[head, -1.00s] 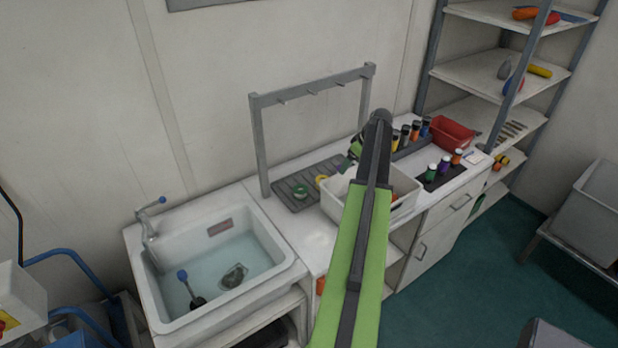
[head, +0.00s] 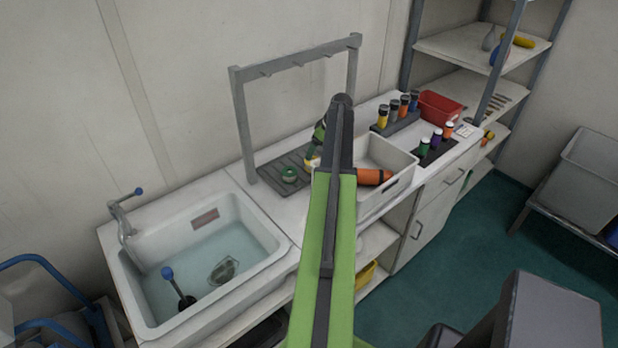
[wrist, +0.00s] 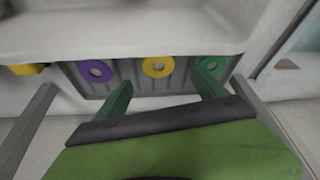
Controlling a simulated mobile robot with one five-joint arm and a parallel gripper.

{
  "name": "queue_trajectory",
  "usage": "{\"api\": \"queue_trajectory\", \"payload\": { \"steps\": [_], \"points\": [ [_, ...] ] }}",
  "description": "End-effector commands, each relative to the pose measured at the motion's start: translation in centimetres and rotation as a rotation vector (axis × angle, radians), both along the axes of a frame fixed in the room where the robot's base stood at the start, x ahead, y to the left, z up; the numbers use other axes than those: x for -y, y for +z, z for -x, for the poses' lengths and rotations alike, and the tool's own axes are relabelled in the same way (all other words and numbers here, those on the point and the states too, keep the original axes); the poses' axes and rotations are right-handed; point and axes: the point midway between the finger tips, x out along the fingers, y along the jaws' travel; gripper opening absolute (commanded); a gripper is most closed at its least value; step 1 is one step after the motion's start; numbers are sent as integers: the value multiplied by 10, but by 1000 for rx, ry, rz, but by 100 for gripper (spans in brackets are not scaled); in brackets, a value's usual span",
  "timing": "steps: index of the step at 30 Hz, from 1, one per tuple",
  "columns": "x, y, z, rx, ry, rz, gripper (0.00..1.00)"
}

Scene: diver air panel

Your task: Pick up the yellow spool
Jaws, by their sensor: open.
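The yellow spool (wrist: 158,67) lies flat on a grey ribbed mat (wrist: 125,82), between a purple spool (wrist: 96,71) and a green spool (wrist: 210,66) in the wrist view. My gripper (wrist: 163,90) is open and empty. Its two green fingers are apart, and the yellow spool shows beyond the gap between them. In the head view the yellow spool (head: 312,160) is partly hidden by my arm, beside the green spool (head: 289,175). The purple spool is hidden there.
A grey hook rack (head: 243,125) stands over the mat. A white bin (head: 398,172) is to the right, a filled sink (head: 150,300) to the left. Several coloured bottles (head: 424,148) and a red bin (head: 440,106) are further right.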

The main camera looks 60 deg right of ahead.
Motion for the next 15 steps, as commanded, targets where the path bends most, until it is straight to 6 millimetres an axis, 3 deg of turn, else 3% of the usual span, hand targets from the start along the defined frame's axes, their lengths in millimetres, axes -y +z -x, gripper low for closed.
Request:
{"api": "queue_trajectory", "payload": {
  "steps": [1, 3, 10, 15],
  "points": [
    [2, -21, -4, 0, 0, 0, 82],
    [3, -30, -8, 0, -1, 1, 82],
    [4, -31, -10, 0, -4, 0, 82],
    [6, -56, -20, 0, -4, 0, 82]
  ]
}}
